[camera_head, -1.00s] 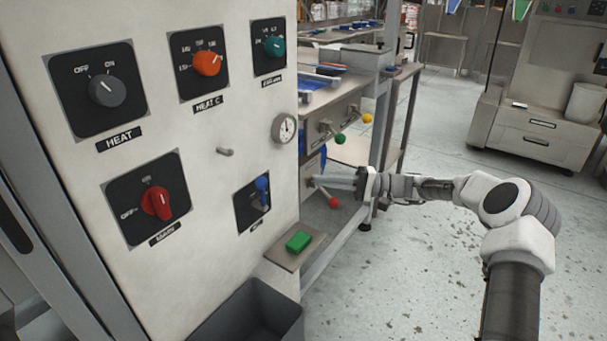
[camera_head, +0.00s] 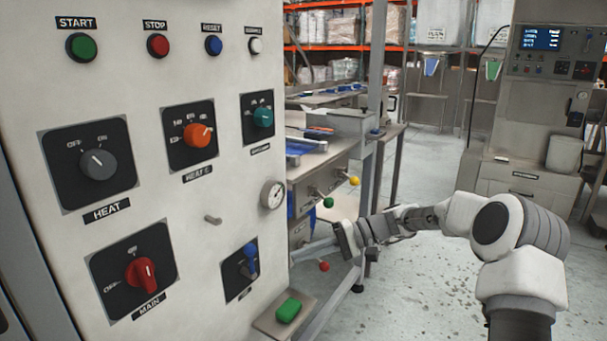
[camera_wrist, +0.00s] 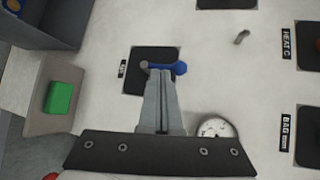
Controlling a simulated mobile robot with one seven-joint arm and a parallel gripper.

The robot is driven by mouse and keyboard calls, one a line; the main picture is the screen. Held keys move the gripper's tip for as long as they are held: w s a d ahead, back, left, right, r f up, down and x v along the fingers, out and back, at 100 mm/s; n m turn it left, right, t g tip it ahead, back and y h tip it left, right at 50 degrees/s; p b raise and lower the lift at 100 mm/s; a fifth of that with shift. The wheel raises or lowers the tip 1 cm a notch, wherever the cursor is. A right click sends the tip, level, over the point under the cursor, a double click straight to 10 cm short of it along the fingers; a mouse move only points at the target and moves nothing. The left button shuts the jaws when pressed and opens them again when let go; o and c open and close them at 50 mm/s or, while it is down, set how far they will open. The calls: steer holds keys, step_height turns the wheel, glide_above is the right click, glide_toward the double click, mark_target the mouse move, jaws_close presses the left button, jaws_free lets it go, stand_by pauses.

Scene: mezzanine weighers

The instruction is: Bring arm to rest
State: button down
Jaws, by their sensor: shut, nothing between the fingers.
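My gripper (camera_head: 305,247) is stretched out to the right of the control panel (camera_head: 219,180), pointing left toward it. In the wrist view my gripper (camera_wrist: 162,96) has its two fingers together, with nothing between them. Its fingertips appear in front of the black plate of the blue-handled lever (camera_wrist: 180,68). I cannot tell whether they touch it. The head view shows the same blue lever (camera_head: 250,255) low on the panel, its handle upright. My arm reaches in from the lower right, bent at a pale elbow.
A gauge (camera_head: 272,194) and a small peg (camera_head: 213,219) project from the panel. A green block (camera_head: 289,309) lies on a small shelf (camera_head: 268,325) below. Levers with yellow (camera_head: 354,181), green (camera_head: 328,202) and red (camera_head: 324,266) knobs stand behind the arm. Open floor (camera_head: 420,290) lies to the right.

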steer(key=s+d+r+t+h, duration=0.3)
steer(key=s+d+h, duration=0.15)
steer(key=s, duration=0.65)
steer(key=s+d+r+t+h, duration=0.25)
steer(key=s+d+h, duration=0.2)
steer(key=s, duration=0.55)
steer(key=s+d+r+t+h, duration=0.3)
steer(key=s+d+h, duration=0.15)
steer(key=s, duration=0.65)
step_height(320, 180, up, 21)
steer(key=p, duration=2.1)
steer(key=shift+g+h, duration=0.35)
steer(key=shift+h, duration=0.1)
